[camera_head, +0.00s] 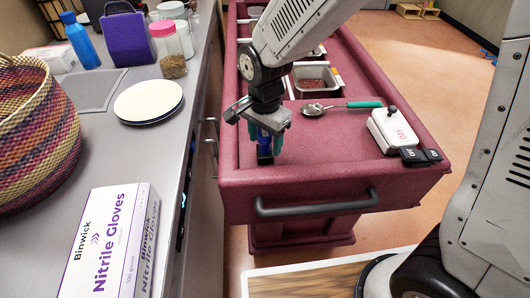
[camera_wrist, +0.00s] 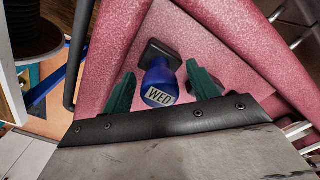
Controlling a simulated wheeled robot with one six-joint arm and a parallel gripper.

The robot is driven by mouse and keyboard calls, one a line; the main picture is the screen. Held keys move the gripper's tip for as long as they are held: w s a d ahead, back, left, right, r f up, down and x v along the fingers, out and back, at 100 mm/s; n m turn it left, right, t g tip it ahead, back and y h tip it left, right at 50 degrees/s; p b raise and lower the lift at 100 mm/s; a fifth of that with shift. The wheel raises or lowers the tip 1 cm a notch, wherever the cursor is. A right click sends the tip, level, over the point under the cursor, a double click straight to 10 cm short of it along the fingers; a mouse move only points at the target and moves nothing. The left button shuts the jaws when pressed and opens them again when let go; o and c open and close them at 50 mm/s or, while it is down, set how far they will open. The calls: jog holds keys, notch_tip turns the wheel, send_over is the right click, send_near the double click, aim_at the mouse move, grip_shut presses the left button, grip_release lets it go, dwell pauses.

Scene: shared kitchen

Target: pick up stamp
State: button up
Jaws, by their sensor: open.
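The stamp (camera_wrist: 159,82) has a blue handle, a black base and a white "WED" label on its top. It stands on the red cart near its front left corner. In the head view the stamp (camera_head: 265,154) shows partly below my gripper, and its upper part is hidden. My gripper (camera_wrist: 161,70) is open, with one green finger on each side of the blue handle. Small gaps show between fingers and handle. In the head view my gripper (camera_head: 265,139) points down over the stamp.
On the red cart (camera_head: 310,170) lie a green-handled spoon (camera_head: 314,110), a white box with a black knob (camera_head: 390,132), small black blocks (camera_head: 412,156) and a metal bin (camera_head: 302,84). The left counter holds a glove box (camera_head: 109,240), plates (camera_head: 147,101) and a basket (camera_head: 35,150).

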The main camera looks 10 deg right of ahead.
grip_shut()
jog(key=shift+r, duration=0.1)
